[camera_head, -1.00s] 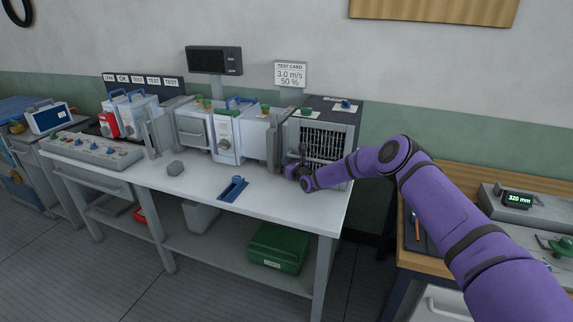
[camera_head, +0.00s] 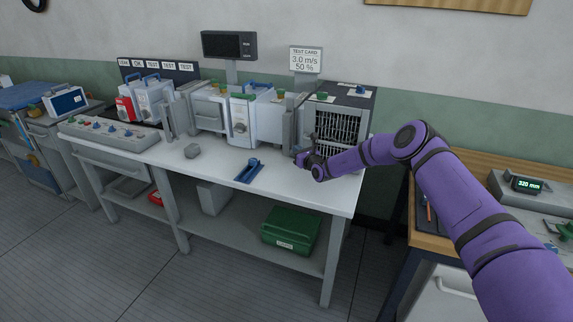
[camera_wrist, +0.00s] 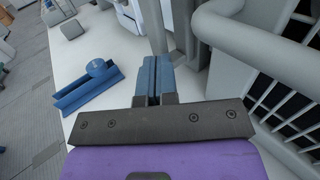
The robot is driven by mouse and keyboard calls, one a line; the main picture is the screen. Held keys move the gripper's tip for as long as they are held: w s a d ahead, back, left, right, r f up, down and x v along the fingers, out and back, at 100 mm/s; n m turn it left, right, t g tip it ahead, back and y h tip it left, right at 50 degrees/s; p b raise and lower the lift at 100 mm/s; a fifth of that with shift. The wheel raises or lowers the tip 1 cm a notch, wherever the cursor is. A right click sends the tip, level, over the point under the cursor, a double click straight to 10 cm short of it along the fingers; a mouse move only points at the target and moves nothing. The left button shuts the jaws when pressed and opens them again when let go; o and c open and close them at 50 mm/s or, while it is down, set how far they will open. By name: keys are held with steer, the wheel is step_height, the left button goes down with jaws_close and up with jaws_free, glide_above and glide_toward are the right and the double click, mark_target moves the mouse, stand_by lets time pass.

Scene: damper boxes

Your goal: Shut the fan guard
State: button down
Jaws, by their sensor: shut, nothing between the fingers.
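The fan box (camera_head: 364,101) stands at the right end of the white bench, with a dark barred grille (camera_head: 338,124) in a grey frame on its front. In the wrist view, the grille (camera_wrist: 283,103) is at the right, with a thick grey rounded bar (camera_wrist: 262,55) in front of it. I cannot tell how far the guard stands open. My gripper (camera_head: 303,158) is low at the front left of the fan box. In the wrist view, its blue fingers (camera_wrist: 155,68) are together and empty, left of the bar; contact is unclear.
A blue clamp-like tool (camera_head: 249,171) and a small grey block (camera_head: 192,151) lie on the bench (camera_head: 215,178). White duct boxes (camera_head: 243,121) stand left of the fan box. A wooden-topped bench (camera_head: 428,240) is at right.

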steer(key=s+a, duration=0.3)
steer(key=s, duration=0.4)
steer(key=s+a+r+n+g+y, duration=0.2)
steer(key=s+r+n, duration=0.15)
steer(key=r, duration=0.35)
steer(key=s+a+r+n+g+y, duration=0.1)
steer(key=s+r+n+g+y, duration=0.1)
steer(key=r+n, duration=0.3)
steer(key=s+a+r+n+g+y, duration=0.2)
steer(key=s+r+n+y, duration=0.1)
steer(key=r, duration=0.5)
steer(key=s+d+r+n+g+h, duration=0.1)
steer(key=s+r+n+g, duration=0.5)
steer(key=s+r+n, duration=0.5)
steer(key=s+d+r+n+g+h, duration=0.1)
steer(key=s+d+r+n+h, duration=0.3)
steer(key=s, duration=0.7)
steer(key=s+d+r+n+g+h, duration=0.1)
steer(key=s+d+r+h, duration=0.35)
steer(key=s, duration=0.65)
steer(key=s+d+r+n+t+h, duration=0.1)
steer(key=s+d+h, duration=0.5)
steer(key=s+d, duration=1.3)
steer(key=s+n+t, duration=0.1)
steer(key=s+t, duration=0.1)
steer(key=shift+s+d+n, duration=0.35)
steer(key=shift+s+d, duration=0.05)
